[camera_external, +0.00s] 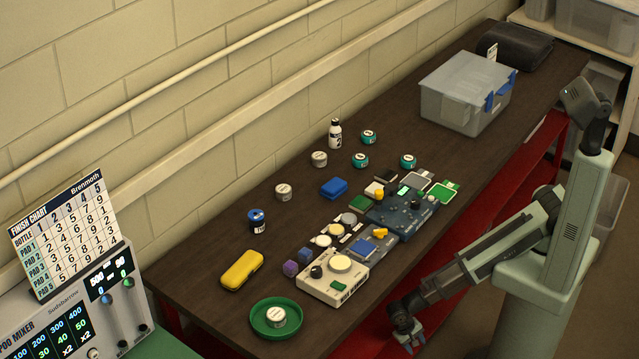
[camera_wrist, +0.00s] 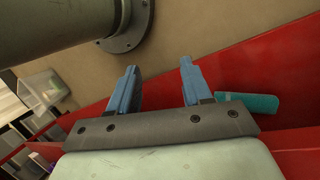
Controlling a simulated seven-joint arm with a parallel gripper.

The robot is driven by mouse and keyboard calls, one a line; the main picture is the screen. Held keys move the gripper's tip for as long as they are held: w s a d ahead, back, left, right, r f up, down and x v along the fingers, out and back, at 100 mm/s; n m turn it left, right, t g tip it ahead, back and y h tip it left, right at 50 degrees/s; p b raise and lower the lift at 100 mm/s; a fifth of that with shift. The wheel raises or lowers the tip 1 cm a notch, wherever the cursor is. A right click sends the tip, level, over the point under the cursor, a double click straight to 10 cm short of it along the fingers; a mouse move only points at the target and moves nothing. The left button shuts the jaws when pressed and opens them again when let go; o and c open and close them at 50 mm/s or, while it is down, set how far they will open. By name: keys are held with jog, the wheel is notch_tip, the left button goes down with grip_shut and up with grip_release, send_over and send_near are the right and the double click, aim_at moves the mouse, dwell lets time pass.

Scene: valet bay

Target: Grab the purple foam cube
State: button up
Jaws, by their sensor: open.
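The purple foam cube (camera_external: 291,268) sits on the dark brown table, in the external view, near the front-left end. It stands beside a blue-violet block (camera_external: 305,255) and just left of a cream device with a round dial. My gripper (camera_external: 408,338) hangs low in front of the table's front edge, right of and below the cube and well apart from it. In the wrist view my gripper (camera_wrist: 158,90) shows two blue fingers spread apart with nothing between them. The cube is not in the wrist view.
The cream device (camera_external: 333,279) stands between the cube and my gripper's side. A green dish (camera_external: 257,329) with a tin lies near the front end, a yellow case (camera_external: 241,270) left of the cube.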

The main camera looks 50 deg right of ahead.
jog(key=s+a+r+t+y, duration=0.1)
jog(key=s+a+r, duration=0.3)
jog(key=a, duration=0.6)
jog(key=s+a+r+t, duration=0.2)
jog(key=a+r, duration=0.4)
jog(key=a, duration=0.5)
jog(key=s+a+r+t+y, duration=0.1)
jog(key=s+a+r, duration=0.35)
jog(key=a, duration=0.55)
jog(key=a+r+m+g+y, duration=0.1)
jog(key=a+r+y, duration=0.1)
jog(key=a+r, duration=0.6)
jog(key=a+r+m+g+y, duration=0.15)
jog(key=a+r, duration=0.35)
jog(key=r, duration=0.6)
jog(key=w+a+r+m, duration=0.1)
jog(key=w+r, duration=0.4)
jog(key=r, duration=0.2)
jog(key=m+t+y, duration=0.2)
jog(key=m, duration=0.8)
send_near(290, 264)
jog(key=x, duration=0.5)
jog(key=shift+s+d, duration=0.2)
jog(key=shift+s, duration=0.05)
jog(key=shift+x, duration=2.75)
jog(key=shift+w+a+r, duration=0.15)
jog(key=c, duration=0.7)
jog(key=shift+r, duration=0.1)
